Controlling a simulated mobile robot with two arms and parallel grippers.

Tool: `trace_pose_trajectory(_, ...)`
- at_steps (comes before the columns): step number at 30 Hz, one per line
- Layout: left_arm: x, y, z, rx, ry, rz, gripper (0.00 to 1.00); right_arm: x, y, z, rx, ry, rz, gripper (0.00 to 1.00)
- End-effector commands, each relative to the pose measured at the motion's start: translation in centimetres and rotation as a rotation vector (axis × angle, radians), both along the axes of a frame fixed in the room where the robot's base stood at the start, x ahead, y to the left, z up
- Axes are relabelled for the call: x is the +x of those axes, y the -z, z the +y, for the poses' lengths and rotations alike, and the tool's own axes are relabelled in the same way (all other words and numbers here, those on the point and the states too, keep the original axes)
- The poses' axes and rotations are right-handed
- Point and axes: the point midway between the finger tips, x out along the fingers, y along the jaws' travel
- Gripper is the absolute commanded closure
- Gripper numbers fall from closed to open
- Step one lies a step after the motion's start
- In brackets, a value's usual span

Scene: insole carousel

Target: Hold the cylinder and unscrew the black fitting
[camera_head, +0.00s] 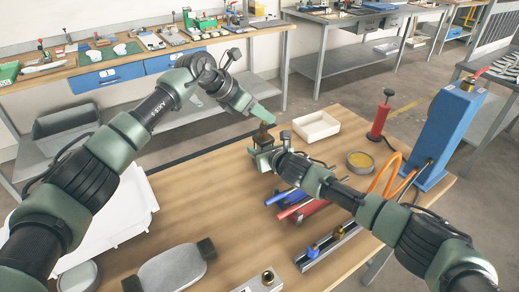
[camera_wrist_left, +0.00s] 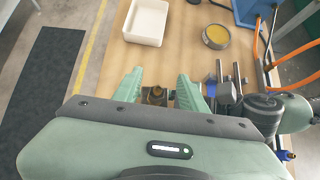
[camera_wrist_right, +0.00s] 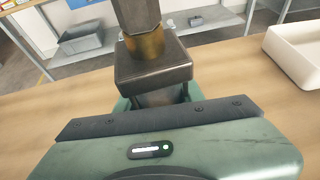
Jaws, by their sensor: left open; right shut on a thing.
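My right gripper (camera_head: 268,150) is shut on the cylinder, a dark square-shouldered body (camera_wrist_right: 153,68), and holds it upright over the table. A brass collar (camera_wrist_right: 146,44) sits on top of it, and the dark faceted fitting (camera_wrist_right: 136,12) rises above that, cut off by the picture's top edge. My left gripper (camera_head: 262,114) is open just above. In the left wrist view its two green fingers (camera_wrist_left: 160,88) stand on either side of the fitting and brass part (camera_wrist_left: 156,95). I cannot tell whether either finger touches it. The lower cylinder is hidden in my right gripper.
A cream tray (camera_head: 316,126) lies behind the grippers on the wooden table (camera_head: 225,205). Blue and red tools (camera_head: 300,210) and a metal rail (camera_head: 326,246) lie in front.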

Motion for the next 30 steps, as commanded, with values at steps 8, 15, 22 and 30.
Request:
trace_pose_trajectory(8, -0.6, -1.5, 1.3, 0.001, -0.002, -0.002, 0.58, 0.0, 0.0, 0.0, 0.000, 0.001, 0.000, 1.00)
trace_pose_trajectory(15, -2.5, -5.0, 4.4, 0.001, -0.001, -0.004, 0.58, 0.0, 0.0, -0.1, 0.000, 0.001, 0.000, 1.00)
trace_pose_trajectory(22, -4.0, -7.6, 6.7, 0.000, 0.000, -0.002, 0.58, 0.0, 0.0, 0.0, 0.000, 0.001, 0.000, 1.00)
trace_pose_trajectory(30, -4.5, -8.4, 7.4, 0.000, 0.000, 0.000, 0.58, 0.0, 0.0, 0.0, -0.001, 0.000, 0.000, 1.00)
